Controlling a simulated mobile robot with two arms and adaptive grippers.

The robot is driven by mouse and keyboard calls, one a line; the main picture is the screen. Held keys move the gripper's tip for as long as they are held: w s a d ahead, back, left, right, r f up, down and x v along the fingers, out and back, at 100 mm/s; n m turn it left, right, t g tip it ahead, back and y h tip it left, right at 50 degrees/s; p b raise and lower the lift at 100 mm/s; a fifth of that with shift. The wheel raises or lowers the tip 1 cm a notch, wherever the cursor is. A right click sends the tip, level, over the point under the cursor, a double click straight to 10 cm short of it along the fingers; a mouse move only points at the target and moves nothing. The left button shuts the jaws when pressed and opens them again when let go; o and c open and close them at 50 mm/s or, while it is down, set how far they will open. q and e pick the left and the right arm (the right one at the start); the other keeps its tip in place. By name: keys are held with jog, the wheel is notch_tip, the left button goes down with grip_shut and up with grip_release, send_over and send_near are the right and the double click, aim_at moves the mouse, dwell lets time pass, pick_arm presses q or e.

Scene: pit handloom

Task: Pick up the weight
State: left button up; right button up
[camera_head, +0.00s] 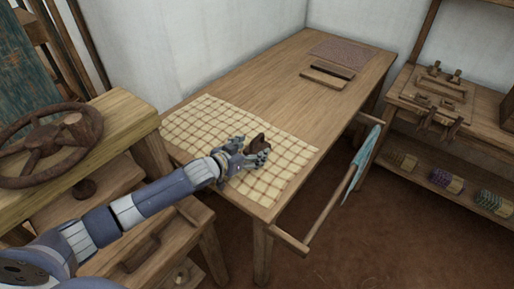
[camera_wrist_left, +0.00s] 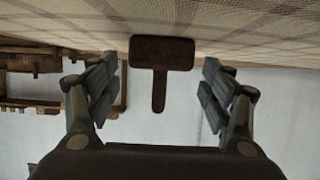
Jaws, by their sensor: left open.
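The weight (camera_head: 259,142) is a small dark brown block with a narrow stem. It is on the yellow checked cloth (camera_head: 200,120) on the wooden table. In the left wrist view, which is upside down, the weight (camera_wrist_left: 162,52) shows its block against the cloth and its stem pointing away from it. My left gripper (camera_head: 251,158) is open over the cloth, right by the weight. In the wrist view its fingers (camera_wrist_left: 158,84) stand apart on either side of the stem, with gaps. Part of the weight is hidden behind the fingers in the head view. My right gripper is out of view.
The table (camera_head: 270,85) has bare room beyond the cloth. Wooden pieces (camera_head: 323,79) and a patterned mat (camera_head: 340,52) lie at its far end. A rail with blue cloth (camera_head: 362,160) runs along the right side. A rusty wheel (camera_head: 45,143) is at left.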

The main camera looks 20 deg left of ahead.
aim_at(257, 145)
pick_arm(q)
jog(key=shift+x, duration=1.1)
jog(key=shift+c, duration=0.3)
grip_shut()
jog(key=shift+w+r, duration=0.1)
jog(key=shift+r, duration=0.15)
